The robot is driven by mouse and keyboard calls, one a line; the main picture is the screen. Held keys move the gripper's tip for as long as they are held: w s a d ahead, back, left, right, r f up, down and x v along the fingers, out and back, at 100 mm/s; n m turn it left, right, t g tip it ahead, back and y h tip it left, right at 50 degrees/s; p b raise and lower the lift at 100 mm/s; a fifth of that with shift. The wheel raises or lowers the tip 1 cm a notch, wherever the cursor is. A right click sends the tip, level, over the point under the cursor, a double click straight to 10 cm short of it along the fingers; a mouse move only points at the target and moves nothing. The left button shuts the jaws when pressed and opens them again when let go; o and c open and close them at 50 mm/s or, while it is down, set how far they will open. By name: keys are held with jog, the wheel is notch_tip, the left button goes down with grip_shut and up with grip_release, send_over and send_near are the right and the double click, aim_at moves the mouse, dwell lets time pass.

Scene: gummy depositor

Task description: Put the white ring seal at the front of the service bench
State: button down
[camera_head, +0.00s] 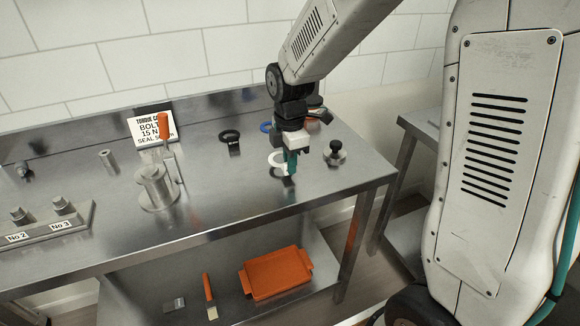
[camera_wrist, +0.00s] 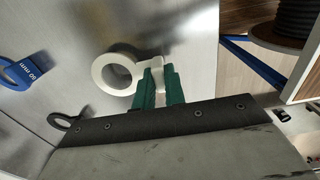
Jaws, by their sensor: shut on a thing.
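The white ring seal (camera_head: 279,168) is a flat ring with a small tab. It shows in the wrist view (camera_wrist: 99,73), with its tab between the green fingers. My gripper (camera_head: 291,164) is shut on that tab, fingers pointing down over the right part of the steel service bench (camera_head: 238,190). The ring sticks out to the left of the fingers. In the wrist view my gripper (camera_wrist: 160,80) covers the tab's lower part. The ring is close to the bench top; I cannot tell whether it touches.
A black ring (camera_head: 230,134) and a blue ring (camera_head: 265,127) lie behind and left. A black-knobbed piece (camera_head: 334,154) stands right of my gripper. A metal cylinder (camera_head: 156,190) and bolt block (camera_head: 50,226) stand left. The bench front between is clear. An orange tray (camera_head: 275,274) sits below.

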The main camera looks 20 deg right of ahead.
jog(key=shift+f, duration=0.9)
jog(key=c, duration=1.5)
grip_release()
jog(key=shift+f, duration=0.15)
jog(key=shift+o, duration=0.2)
notch_tip(320, 180, up, 12)
jog(key=s+d+r+m, duration=0.1)
jog(key=s+r+m, duration=0.1)
jog(key=s+m, duration=0.7)
jog(key=s+d+r+m+t, duration=0.1)
jog(key=s+d+r+m, duration=0.1)
jog(key=s+m, duration=0.7)
jog(key=shift+s+d, duration=0.25)
jog(key=shift+s, duration=3.75)
